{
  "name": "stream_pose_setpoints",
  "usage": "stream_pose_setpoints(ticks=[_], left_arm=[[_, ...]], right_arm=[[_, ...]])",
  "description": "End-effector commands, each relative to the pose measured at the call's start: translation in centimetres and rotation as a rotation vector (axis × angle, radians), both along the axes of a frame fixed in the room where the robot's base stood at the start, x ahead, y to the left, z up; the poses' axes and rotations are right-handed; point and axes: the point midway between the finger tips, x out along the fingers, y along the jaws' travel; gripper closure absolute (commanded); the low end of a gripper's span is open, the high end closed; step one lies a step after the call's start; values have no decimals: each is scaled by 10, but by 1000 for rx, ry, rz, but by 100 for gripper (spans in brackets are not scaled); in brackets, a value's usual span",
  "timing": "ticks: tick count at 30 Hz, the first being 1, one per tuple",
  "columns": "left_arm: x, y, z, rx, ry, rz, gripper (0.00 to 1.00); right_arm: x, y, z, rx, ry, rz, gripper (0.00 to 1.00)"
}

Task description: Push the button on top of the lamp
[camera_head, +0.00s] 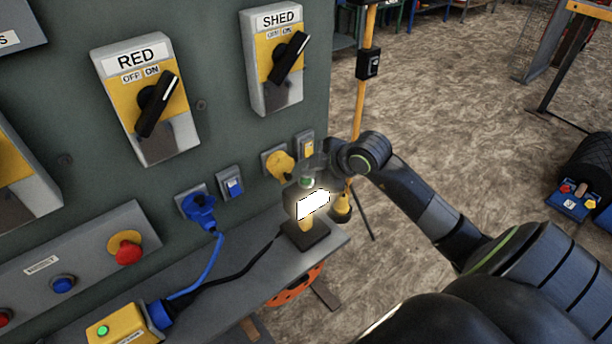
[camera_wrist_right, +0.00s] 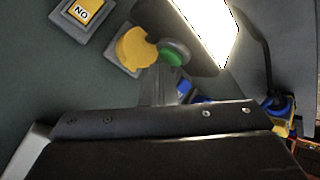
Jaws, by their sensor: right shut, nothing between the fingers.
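The lamp (camera_head: 312,205) stands on a dark base on the grey shelf, and its bright panel is lit. A green button (camera_head: 307,182) is on top of it. In the right wrist view the lit lamp (camera_wrist_right: 207,28) is at the top, with the green button (camera_wrist_right: 172,56) beside it. My right gripper (camera_head: 306,170) is shut and empty, at the top of the lamp close to the button. In the right wrist view its fingertips (camera_wrist_right: 165,88) lie just below the button. I cannot tell whether they touch it. My left gripper is not in view.
The wall panel carries a yellow socket (camera_head: 278,163), a blue socket (camera_head: 198,206) and the RED (camera_head: 146,95) and SHED (camera_head: 277,60) switches. Cables run along the shelf (camera_head: 215,290) left of the lamp. A yellow post (camera_head: 358,110) stands behind it.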

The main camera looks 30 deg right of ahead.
Motion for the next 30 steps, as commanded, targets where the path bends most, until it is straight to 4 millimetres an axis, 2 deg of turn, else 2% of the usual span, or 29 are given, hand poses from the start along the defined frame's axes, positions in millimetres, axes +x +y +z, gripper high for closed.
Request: stream_pose_setpoints(ticks=[14,30], left_arm=[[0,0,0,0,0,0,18],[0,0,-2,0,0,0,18]], right_arm=[[0,0,-1,0,2,-1,100],[-1,-1,-13,2,11,-2,100]])
